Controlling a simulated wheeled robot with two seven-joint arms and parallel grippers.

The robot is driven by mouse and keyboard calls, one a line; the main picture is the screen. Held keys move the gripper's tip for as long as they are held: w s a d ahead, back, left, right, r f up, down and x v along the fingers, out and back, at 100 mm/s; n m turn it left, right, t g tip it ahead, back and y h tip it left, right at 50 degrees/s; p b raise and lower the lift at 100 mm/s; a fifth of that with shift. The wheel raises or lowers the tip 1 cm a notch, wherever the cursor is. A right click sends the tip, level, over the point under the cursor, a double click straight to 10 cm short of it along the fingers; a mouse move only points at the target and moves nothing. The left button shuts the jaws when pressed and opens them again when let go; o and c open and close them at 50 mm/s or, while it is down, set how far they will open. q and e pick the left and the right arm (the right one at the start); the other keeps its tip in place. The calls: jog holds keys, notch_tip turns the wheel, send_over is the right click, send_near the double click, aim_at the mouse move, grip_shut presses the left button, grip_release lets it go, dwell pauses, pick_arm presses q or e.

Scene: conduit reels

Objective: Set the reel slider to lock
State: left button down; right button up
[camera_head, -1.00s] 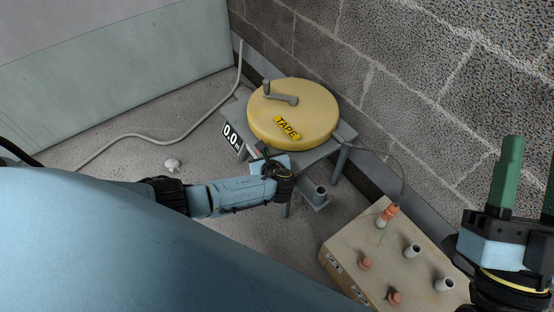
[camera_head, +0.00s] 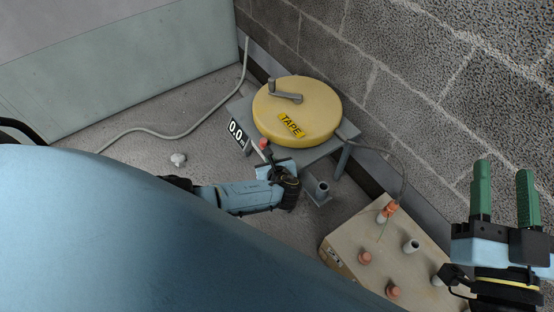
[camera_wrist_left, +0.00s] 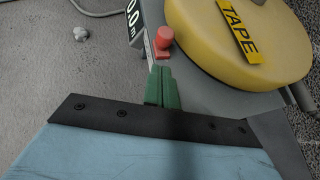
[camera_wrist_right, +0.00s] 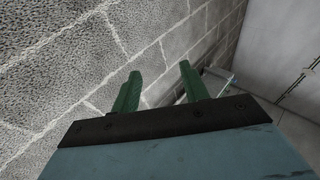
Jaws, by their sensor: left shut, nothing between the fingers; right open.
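The yellow tape reel (camera_head: 298,112) with a grey crank lies on a grey stand (camera_head: 318,153). The red slider knob (camera_head: 264,143) sits at the stand's front-left edge beside the 0.0 display (camera_head: 238,134). In the left wrist view the red knob (camera_wrist_left: 164,37) stands just beyond the green fingertips of my left gripper (camera_wrist_left: 161,72). That gripper is shut and empty, close to the knob; I cannot tell whether it touches it. My right gripper (camera_head: 504,172) is open and empty at the right, in front of the block wall.
A beige box (camera_head: 345,232) with several grey and orange conduit stubs stands front right; a thin line runs to it from the reel. A grey cable (camera_head: 160,133) and a small white lump (camera_head: 178,159) lie on the floor. Block wall (camera_head: 440,90) closes the back.

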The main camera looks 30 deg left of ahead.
notch_tip(320, 180, down, 10)
jog(key=s+d+g+h+p, duration=0.1)
jog(key=d+g+h+p, duration=0.15)
jog(key=g, duration=0.45)
pick_arm(q)
jog(key=p+v, duration=0.2)
jog(key=v, duration=0.7)
jog(key=shift+d+p, duration=0.25)
jog(key=shift+p, duration=0.1)
pick_arm(e)
jog(key=s+d+f+g+h, duration=0.2)
jog(key=s+d+f+g, duration=0.2)
jog(key=s+f+g, duration=0.3)
jog(key=shift+s+f+m+g+h, duration=0.35)
jog(key=shift+s+f+m, duration=0.1)
jog(key=shift+s, duration=0.75)
pick_arm(q)
jog(key=shift+r, duration=0.1)
pick_arm(e)
jog(key=shift+d, duration=0.1)
